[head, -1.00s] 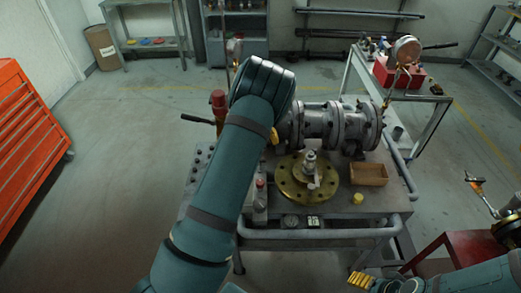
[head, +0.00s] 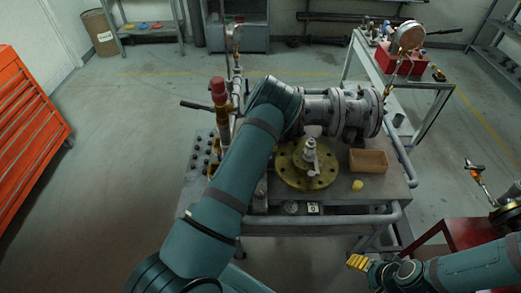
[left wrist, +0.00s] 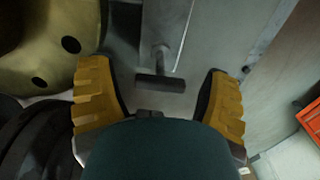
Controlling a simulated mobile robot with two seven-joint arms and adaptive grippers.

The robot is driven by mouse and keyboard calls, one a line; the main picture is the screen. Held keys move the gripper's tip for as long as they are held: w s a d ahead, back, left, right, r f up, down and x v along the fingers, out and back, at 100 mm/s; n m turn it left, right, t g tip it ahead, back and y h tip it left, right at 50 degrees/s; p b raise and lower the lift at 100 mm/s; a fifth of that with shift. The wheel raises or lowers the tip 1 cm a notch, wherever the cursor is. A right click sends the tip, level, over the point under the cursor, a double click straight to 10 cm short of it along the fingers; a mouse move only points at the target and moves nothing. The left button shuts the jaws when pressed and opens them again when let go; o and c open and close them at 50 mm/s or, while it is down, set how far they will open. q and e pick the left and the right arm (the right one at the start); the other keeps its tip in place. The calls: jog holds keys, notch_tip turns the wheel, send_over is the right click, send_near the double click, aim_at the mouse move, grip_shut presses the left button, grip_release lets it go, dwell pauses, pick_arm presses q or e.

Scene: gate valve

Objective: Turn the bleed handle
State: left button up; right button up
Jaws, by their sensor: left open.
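In the left wrist view a small dark T-shaped handle (left wrist: 160,83) on a short stem lies between the fingers of my left gripper (left wrist: 160,98); it may be the bleed handle. The left gripper is open, with its yellow fingers apart on both sides of the handle and touching neither end. In the head view my left forearm hides this handle and most of that gripper. The grey valve body (head: 340,112) lies across the bench behind a brass flange (head: 307,165).
The bench (head: 375,205) also carries a wooden box (head: 368,161), a small yellow piece (head: 357,185) and a red-capped fitting (head: 219,92) with a black lever (head: 196,105). A red cabinet (head: 30,145) stands left. Floor between cabinet and bench is clear.

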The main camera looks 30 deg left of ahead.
pick_arm(q)
jog(key=shift+f, duration=0.55)
jog(key=c, duration=1.3)
